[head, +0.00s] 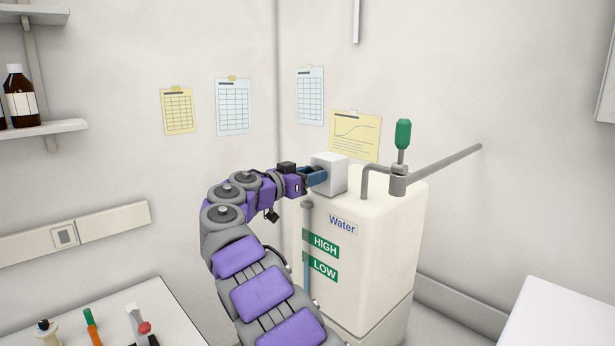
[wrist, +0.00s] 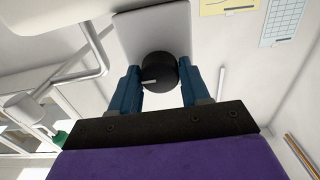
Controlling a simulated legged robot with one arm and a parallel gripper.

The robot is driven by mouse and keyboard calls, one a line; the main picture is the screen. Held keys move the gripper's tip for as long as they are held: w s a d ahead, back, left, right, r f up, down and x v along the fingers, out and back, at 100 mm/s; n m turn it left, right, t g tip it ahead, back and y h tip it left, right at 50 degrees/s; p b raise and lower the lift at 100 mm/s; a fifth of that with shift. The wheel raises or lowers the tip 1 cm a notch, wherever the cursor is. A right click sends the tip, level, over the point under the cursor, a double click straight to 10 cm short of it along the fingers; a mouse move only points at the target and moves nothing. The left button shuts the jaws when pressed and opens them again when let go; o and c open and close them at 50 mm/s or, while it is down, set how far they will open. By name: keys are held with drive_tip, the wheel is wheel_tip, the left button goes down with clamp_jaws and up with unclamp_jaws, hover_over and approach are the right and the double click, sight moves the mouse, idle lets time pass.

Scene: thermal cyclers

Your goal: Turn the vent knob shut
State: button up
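The vent knob (wrist: 160,72) is round and black with a white mark line that points to the left in the wrist view. It sits on the face of a pale box (wrist: 165,25), which shows in the head view as a white block (head: 329,174) on top of the water tank (head: 380,240). My gripper (wrist: 160,75) has its two blue fingers on either side of the knob, with no clear gap seen between them and it. In the head view my gripper (head: 316,177) reaches the box from the left, and the knob is hidden there.
A grey pipe fitting with a green handle (head: 403,134) stands on the tank, right of the box. A sight tube (head: 307,255) runs down the tank's front. A bench (head: 110,318) with small tools is at lower left.

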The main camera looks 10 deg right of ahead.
drive_tip(key=shift+w+d+f, duration=0.1)
drive_tip(key=shift+d, duration=0.1)
drive_tip(key=shift+c, duration=0.7)
drive_tip(key=shift+a, duration=0.25)
drive_tip(key=c, duration=0.4)
drive_tip(key=shift+n, duration=0.3)
drive_tip(key=n+p, duration=0.6)
drive_tip(key=n, duration=0.2)
drive_tip(key=n+p, duration=0.6)
drive_tip(key=n, duration=0.3)
drive_tip(key=shift+a+f, duration=0.2)
drive_tip(key=shift+f+n, duration=0.15)
drive_tip(key=shift+n, duration=0.15)
